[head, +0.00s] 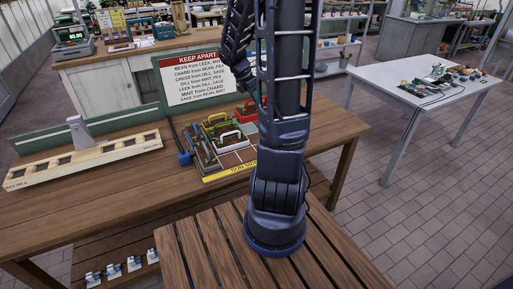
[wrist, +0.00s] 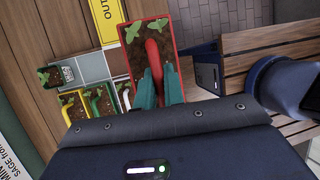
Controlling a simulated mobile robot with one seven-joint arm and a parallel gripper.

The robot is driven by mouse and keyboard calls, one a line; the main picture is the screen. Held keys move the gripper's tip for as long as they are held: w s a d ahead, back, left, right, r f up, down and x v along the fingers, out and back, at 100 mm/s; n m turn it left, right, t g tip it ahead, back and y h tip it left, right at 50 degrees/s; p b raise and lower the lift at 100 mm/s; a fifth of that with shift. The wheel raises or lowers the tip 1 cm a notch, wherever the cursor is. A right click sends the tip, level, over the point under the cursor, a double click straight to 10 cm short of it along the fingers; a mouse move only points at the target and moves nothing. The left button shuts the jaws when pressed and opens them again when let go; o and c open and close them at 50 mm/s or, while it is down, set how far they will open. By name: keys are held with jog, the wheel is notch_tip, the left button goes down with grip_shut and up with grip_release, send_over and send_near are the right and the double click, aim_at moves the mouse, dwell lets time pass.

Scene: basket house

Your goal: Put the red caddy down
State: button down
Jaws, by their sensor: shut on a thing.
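The red caddy (wrist: 175,40) is a long red box with dark soil, green seedlings and an arched red handle. In the wrist view my gripper (wrist: 159,74) has its green fingers shut on that handle. The caddy hangs beside a tiled planting tray (wrist: 90,67); how high it is above the table I cannot tell. In the head view my arm hides most of the gripper, and only some red (head: 246,111) shows beside the arm, above the tray (head: 231,160).
Several caddies stand in the tray, among them a yellow one (wrist: 66,98). Bare tiles lie beside them. A keep-apart sign (head: 200,77) stands behind the tray. A long slotted wooden rack (head: 80,167) is at the left. The wooden table (head: 110,205) is clear in front.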

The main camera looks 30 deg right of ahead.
notch_tip(320, 180, down, 19)
jog(key=shift+f, duration=0.15)
dwell(0.7)
jog(key=shift+f, duration=0.1)
jog(key=c, duration=1.5)
grip_release()
